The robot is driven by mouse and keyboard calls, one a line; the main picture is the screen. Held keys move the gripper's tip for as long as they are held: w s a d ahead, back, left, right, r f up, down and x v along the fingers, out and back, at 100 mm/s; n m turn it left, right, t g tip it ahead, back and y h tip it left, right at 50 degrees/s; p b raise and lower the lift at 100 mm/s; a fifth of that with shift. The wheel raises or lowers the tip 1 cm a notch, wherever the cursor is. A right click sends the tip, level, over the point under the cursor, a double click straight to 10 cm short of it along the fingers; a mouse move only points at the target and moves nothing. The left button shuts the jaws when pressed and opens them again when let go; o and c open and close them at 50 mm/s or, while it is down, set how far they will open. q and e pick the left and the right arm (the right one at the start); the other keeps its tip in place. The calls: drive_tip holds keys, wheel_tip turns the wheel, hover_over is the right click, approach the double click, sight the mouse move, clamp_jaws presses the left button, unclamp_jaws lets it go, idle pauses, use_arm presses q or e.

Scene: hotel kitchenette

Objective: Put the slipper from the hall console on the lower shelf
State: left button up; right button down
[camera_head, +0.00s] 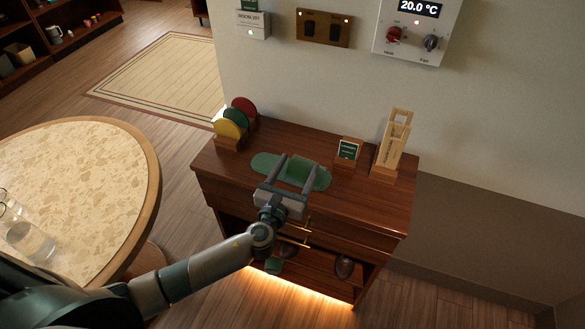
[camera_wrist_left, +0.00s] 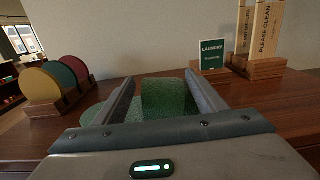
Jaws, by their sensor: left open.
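A green slipper (camera_head: 299,168) lies on the dark wood top of the hall console (camera_head: 231,167). In the left wrist view the slipper's raised green upper (camera_wrist_left: 165,97) sits between the two fingers, and its flat sole (camera_wrist_left: 95,110) extends to the left. My left gripper (camera_head: 294,167) is open with a finger on either side of the upper; I cannot tell whether they touch it. The lower shelf (camera_head: 318,266) is under the drawers, partly hidden by my left arm. A similar green slipper (camera_head: 273,265) shows down there. My right gripper is not in view.
Dark shoes (camera_head: 345,267) stand on the lower shelf. On the console top are a rack of coloured discs (camera_head: 230,128), a small green laundry sign (camera_head: 348,150) and a wooden holder with tags (camera_head: 392,145). A round table (camera_head: 70,190) with glasses stands at left.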

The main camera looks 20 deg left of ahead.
use_arm(q)
drive_tip(key=shift+w, duration=1.15)
drive_tip(key=c, duration=1.3)
drive_tip(key=shift+o, duration=0.2)
drive_tip(key=shift+r, duration=0.15)
drive_tip(key=shift+r, duration=0.55)
drive_tip(key=r, duration=0.3)
drive_tip(key=shift+s+d+r+p, duration=0.15)
drive_tip(key=shift+s+d+p, duration=0.15)
drive_tip(key=shift+s+d, duration=0.1)
drive_tip(key=s+d+r, duration=0.6)
drive_tip(key=s+d, duration=0.1)
drive_tip(key=s, duration=0.1)
drive_tip(key=shift+r+b, duration=0.2)
drive_tip(key=shift+b, duration=0.1)
